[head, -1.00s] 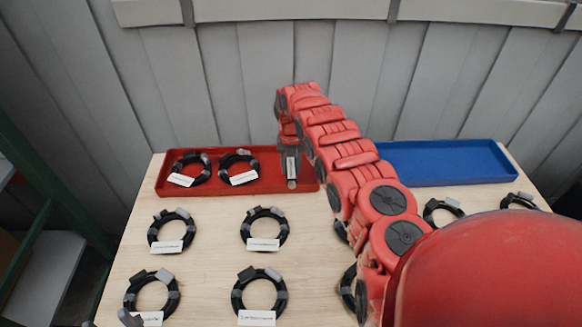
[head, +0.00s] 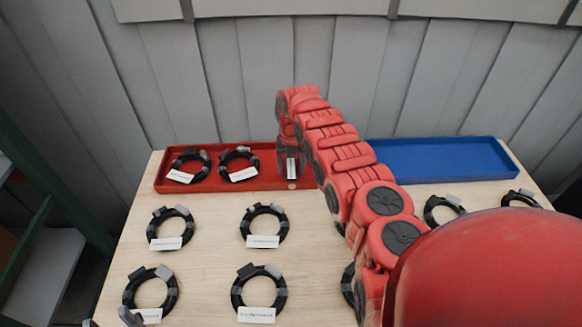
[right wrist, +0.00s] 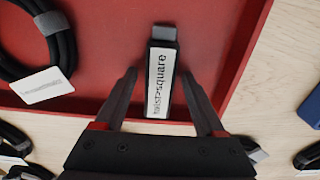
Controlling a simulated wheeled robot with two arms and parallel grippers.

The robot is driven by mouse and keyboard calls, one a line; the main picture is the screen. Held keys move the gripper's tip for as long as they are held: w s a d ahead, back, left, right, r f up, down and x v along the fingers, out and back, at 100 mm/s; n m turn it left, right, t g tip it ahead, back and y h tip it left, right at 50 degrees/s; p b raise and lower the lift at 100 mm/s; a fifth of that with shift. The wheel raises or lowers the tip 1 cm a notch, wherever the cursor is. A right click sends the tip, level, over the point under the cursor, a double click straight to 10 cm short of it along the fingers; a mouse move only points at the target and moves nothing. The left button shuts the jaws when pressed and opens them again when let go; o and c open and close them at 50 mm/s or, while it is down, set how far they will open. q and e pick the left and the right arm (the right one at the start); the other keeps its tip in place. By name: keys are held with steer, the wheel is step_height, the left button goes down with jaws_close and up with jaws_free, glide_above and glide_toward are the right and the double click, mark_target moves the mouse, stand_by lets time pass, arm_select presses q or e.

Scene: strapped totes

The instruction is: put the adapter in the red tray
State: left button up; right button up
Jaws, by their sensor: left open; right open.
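The adapter (right wrist: 161,72) is a dark stick with a white label reading "twist>square" and a grey plug end. In the right wrist view it lies over the red tray (right wrist: 105,92), its near end close to the front rim; I cannot tell whether that end touches the rim. My right gripper (right wrist: 160,80) is open, one finger on each side of the adapter, with gaps between. In the head view the right gripper (head: 290,165) is at the right part of the red tray (head: 225,187). My left gripper (head: 111,321) barely shows at the bottom left, open.
Two labelled black cable coils (head: 189,167) lie in the left part of the red tray. A blue tray (head: 440,165) stands to the right and looks empty. Several more coils (head: 264,226) lie in rows on the wooden table (head: 215,255). My right arm hides part of the table.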

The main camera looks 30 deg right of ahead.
mark_target(291, 167)
steer(key=shift+r, duration=0.2)
steer(key=shift+r+p, duration=0.5)
steer(key=shift+p, duration=0.3)
step_height(291, 167, up, 11)
steer(key=b, duration=0.2)
steer(key=shift+r, duration=0.2)
